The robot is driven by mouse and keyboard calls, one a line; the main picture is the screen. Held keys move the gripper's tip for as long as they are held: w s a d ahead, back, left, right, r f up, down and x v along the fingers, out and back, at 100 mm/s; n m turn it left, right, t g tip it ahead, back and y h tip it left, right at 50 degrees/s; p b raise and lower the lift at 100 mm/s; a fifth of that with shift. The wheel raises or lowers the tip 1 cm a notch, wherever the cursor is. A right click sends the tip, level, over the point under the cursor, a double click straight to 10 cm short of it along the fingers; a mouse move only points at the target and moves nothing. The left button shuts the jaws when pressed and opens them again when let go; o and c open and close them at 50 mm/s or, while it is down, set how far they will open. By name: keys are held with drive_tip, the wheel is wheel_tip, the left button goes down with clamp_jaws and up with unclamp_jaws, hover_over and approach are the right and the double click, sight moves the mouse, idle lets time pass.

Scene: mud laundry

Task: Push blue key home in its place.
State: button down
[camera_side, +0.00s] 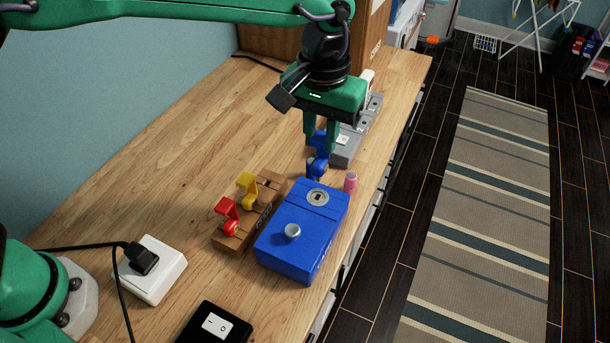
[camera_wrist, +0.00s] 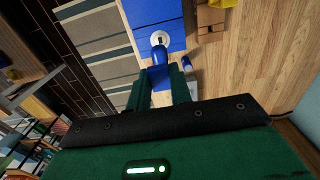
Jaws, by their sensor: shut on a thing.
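The blue key (camera_side: 317,166) is between the fingers of my gripper (camera_side: 320,150), which is shut on it. The key hangs by the far end of a blue box (camera_side: 290,258). The box has a round silver lock plate (camera_side: 318,197) with a dark slot on top. In the wrist view, the key (camera_wrist: 159,56) points from between my fingers (camera_wrist: 159,85) toward the lock plate (camera_wrist: 160,38). The key's tip is near the plate, but I cannot tell whether it touches. A silver knob (camera_side: 292,231) stands on the nearer part of the box.
A wooden rack (camera_side: 265,210) left of the box holds a red key (camera_side: 229,214) and a yellow key (camera_side: 247,182). A pink cylinder (camera_side: 351,182) stands right of the box. A grey fixture (camera_side: 352,148) is behind my gripper.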

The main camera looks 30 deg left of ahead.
sight(319, 161)
drive_tip(key=shift+f, duration=2.25)
drive_tip(key=shift+f, duration=1.4)
idle(3.8)
drive_tip(key=c, duration=1.2)
unclamp_jaws()
